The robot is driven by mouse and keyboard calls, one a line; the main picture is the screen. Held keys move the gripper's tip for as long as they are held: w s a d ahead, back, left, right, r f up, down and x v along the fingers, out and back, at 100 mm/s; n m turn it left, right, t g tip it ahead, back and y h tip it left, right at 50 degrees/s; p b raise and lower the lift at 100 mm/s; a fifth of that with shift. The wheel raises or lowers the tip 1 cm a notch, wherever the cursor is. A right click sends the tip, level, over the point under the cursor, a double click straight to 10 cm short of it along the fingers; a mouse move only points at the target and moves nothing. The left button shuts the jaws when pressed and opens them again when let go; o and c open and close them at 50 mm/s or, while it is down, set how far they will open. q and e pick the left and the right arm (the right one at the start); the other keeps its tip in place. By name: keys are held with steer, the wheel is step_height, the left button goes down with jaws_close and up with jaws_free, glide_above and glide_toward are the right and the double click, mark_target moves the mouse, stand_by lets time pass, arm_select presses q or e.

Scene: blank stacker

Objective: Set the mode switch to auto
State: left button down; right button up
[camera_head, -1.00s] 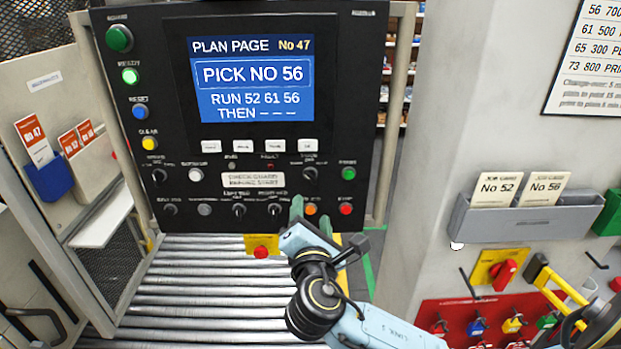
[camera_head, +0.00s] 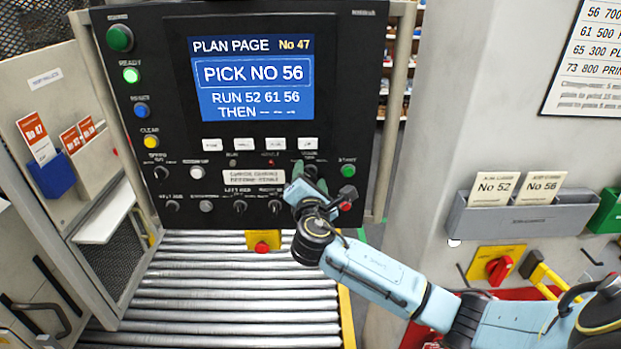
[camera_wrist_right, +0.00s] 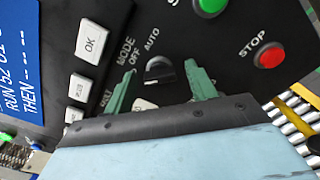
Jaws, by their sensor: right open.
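The mode switch (camera_wrist_right: 160,70) is a dark rotary knob on the black panel, with MODE, OFF and AUTO printed around it in the right wrist view. Which mark it points at is not clear. My right gripper (camera_wrist_right: 162,88) is open, with one green finger on each side of the knob in that picture. I cannot tell whether they touch it. In the head view my right gripper (camera_head: 304,179) is at the lower right of the panel (camera_head: 348,100) and largely hides the switch. My left gripper is not in view.
The green start button (camera_head: 348,171) and red stop button (camera_wrist_right: 269,54) are close to the right of the switch. White keys, including OK (camera_wrist_right: 90,42), lie near it. The blue screen (camera_head: 252,78) is above. A roller conveyor (camera_head: 220,290) runs below the panel.

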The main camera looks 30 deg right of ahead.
steer(key=shift+c, duration=0.2)
steer(key=c, duration=0.9)
steer(key=shift+c, duration=0.2)
steer(key=m+b, duration=0.2)
steer(key=m, duration=0.2)
steer(key=shift+f, duration=0.15)
steer(key=m+b, duration=0.2)
steer(key=m, duration=0.2)
steer(key=shift+m, duration=0.3)
steer(key=m+b, duration=0.3)
steer(key=m, duration=0.2)
steer(key=shift+m+b, duration=0.6)
steer(key=shift+m, duration=1.5)
